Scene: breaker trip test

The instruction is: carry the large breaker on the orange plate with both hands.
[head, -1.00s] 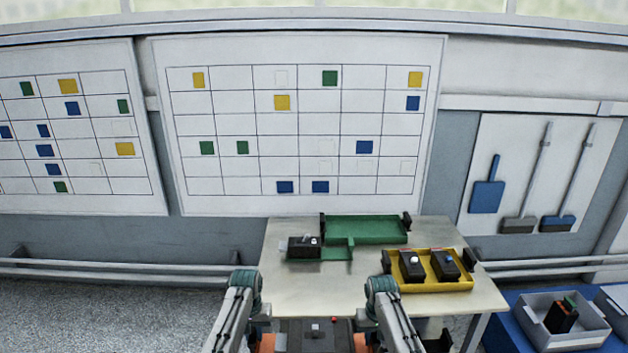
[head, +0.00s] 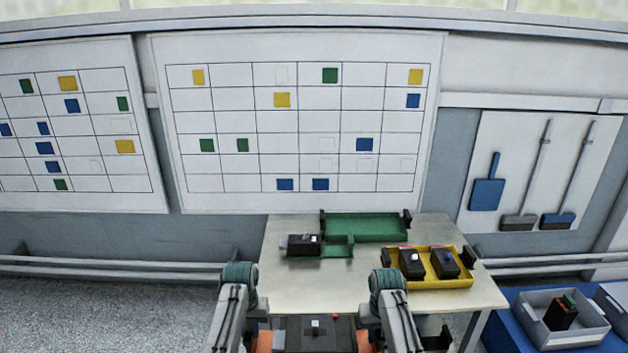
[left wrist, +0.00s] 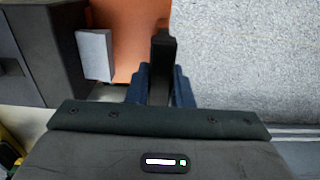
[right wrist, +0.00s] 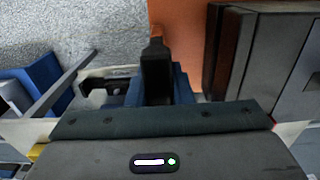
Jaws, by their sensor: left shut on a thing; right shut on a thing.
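The large breaker (head: 290,335), a dark grey box with a small white toggle and a red spot, sits on the orange plate (head: 262,342) at the bottom of the head view. The plate also shows in the left wrist view (left wrist: 125,35) and in the right wrist view (right wrist: 184,25). My left gripper (left wrist: 160,65) is shut on one side of the plate. My right gripper (right wrist: 156,65) is shut on the opposite side. The breaker lies between them. The exact grip on the plate is hidden by the fingers.
The table (head: 310,290) stands ahead with its front middle clear. On it are a green tray (head: 365,228), a small black breaker (head: 303,244) on a green bracket, and a yellow tray (head: 440,281) holding two small breakers. A grey bin (head: 590,338) is at the right.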

